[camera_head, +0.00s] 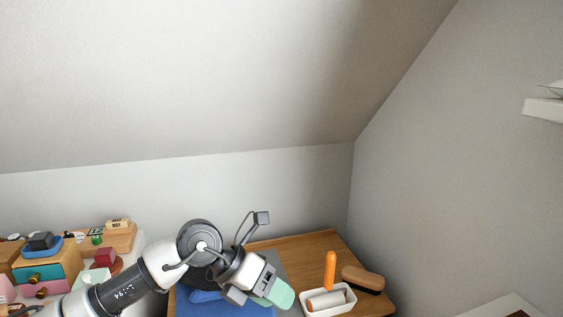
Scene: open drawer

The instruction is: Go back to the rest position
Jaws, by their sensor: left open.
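My left arm comes in from the lower left and its left gripper (258,292) hangs over the blue mat (225,308) on the wooden table (305,247). The gripper is open, with its jaws pointing down toward the lower edge of the picture. A mint-green rounded piece (281,294) shows right beside the jaws; I cannot tell whether it touches them. My right gripper is not in view.
A white tray (327,311) with an orange-handled roller stands to the right, with a brown brush-like block (363,279) behind it. A small wooden cabinet (72,256) with teal and pink drawers stands left, among several small items. Walls rise behind.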

